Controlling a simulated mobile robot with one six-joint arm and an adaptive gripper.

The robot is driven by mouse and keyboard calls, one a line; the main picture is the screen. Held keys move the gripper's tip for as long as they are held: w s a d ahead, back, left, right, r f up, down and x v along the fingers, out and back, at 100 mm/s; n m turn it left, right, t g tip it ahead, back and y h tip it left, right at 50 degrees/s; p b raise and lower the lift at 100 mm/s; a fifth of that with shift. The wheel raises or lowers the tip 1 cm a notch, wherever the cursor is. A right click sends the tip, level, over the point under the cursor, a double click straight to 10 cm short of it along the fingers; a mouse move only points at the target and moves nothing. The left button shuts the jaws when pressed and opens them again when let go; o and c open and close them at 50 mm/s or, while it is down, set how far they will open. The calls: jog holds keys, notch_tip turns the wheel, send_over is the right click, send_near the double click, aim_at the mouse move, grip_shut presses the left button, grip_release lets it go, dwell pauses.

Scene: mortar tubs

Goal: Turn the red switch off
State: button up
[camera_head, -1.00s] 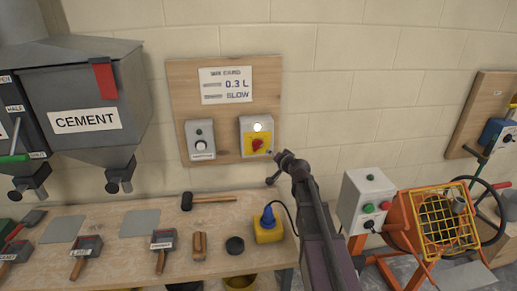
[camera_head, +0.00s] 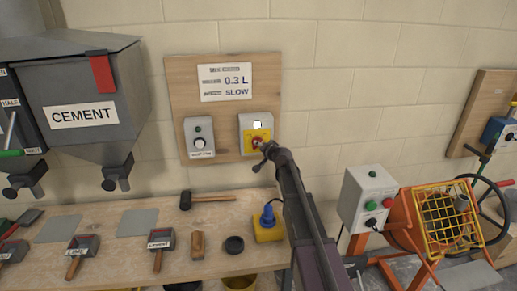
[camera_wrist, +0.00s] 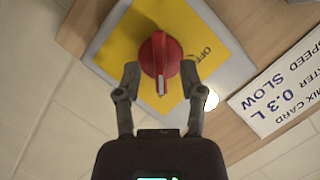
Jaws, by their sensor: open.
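The red switch (camera_wrist: 160,62) is a rotary knob on a yellow plate (camera_wrist: 118,45) of a grey box, mounted on a wooden board. In the wrist view its ridge points straight toward my gripper, and the word OFF shows on the plate to its right. In the head view the switch (camera_head: 256,143) is partly covered by my gripper (camera_head: 262,150). My gripper (camera_wrist: 160,80) is open, with one fingertip on each side of the knob. I cannot tell whether the fingers touch it. A white lamp (camera_head: 257,125) sits above the switch.
A second grey box with a knob (camera_head: 200,143) is left of the switch, below a mix card (camera_head: 224,82). The bench (camera_head: 110,260) below holds a mallet, scoops and a yellow box with a blue plug (camera_head: 268,222). An orange mixer (camera_head: 440,220) stands at right.

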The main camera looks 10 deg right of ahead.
jog(key=shift+x, duration=1.15)
grip_shut()
